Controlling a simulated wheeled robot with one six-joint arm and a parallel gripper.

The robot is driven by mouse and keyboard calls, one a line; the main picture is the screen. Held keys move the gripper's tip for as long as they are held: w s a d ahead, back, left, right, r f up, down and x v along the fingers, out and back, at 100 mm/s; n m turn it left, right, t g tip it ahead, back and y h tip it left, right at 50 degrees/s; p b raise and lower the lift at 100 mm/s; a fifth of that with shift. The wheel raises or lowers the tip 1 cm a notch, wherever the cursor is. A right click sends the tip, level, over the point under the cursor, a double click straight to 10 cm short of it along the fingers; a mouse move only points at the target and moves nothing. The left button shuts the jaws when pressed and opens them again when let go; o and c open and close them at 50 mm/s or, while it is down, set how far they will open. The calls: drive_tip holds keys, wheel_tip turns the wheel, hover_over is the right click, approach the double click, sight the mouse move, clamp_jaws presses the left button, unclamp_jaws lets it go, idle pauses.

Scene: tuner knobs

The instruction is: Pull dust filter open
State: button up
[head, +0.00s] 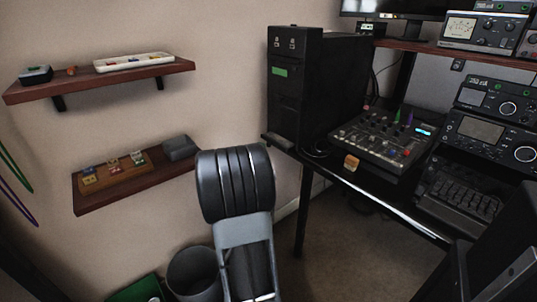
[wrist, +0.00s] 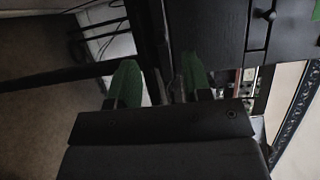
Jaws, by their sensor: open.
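A black computer tower (head: 335,85) stands on the left end of the dark desk, with a green label on its narrow front face. I cannot make out a separate dust filter on it in the head view. In the wrist view a dark panel (wrist: 205,28) fills the top, and a small black knob (wrist: 265,15) sticks out beside a seam at upper right. I cannot tell for sure whether this is the filter. My gripper (wrist: 162,78) is open and empty, its two green-tipped fingers pointing toward the panel's left edge, left of the knob. The head view shows my arm but not the fingers.
Radios are stacked farther right. Two wall shelves (head: 130,190) with small items hang at left. A grey bin (head: 193,272) stands on the floor beside my arm.

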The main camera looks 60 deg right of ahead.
sight(268, 145)
drive_tip(key=shift+w+d+f+b, duration=0.15)
drive_tip(key=shift+d+b, duration=0.25)
drive_tip(key=shift+d, duration=1.35)
drive_tip(key=shift+w+d+r+b, duration=0.1)
drive_tip(key=shift+d+b, duration=0.25)
drive_tip(key=shift+d, duration=1.35)
clamp_jaws()
